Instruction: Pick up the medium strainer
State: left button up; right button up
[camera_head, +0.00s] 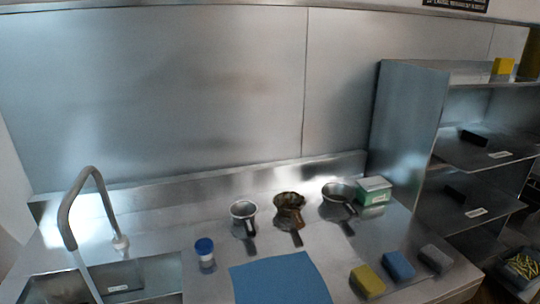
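Three handled strainers or pans stand in a row at the back of the steel counter in the head view. The left one (243,209) is small and silvery with a dark handle toward me. The middle one (288,201) is brownish, with its handle pointing toward the front. The right one (335,190) is silvery and looks wider, with a dark handle pointing to the lower right. I cannot tell for sure from their sizes which is the medium strainer. Neither of my grippers is in view.
A sink with a tall faucet (75,205) is at left. A blue-lidded jar (204,252), a blue mat (280,280), and yellow (367,281), blue (398,266) and grey (436,259) sponges lie in front. A green-white box (374,191) stands beside the right pan, near steel shelves (408,115).

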aim_at(289, 204)
jog(key=l+u, duration=0.25)
jog(key=u, duration=0.25)
jog(key=l+u, duration=0.3)
jog(key=u, duration=0.2)
jog(key=l+u, duration=0.25)
jog(key=u, duration=0.2)
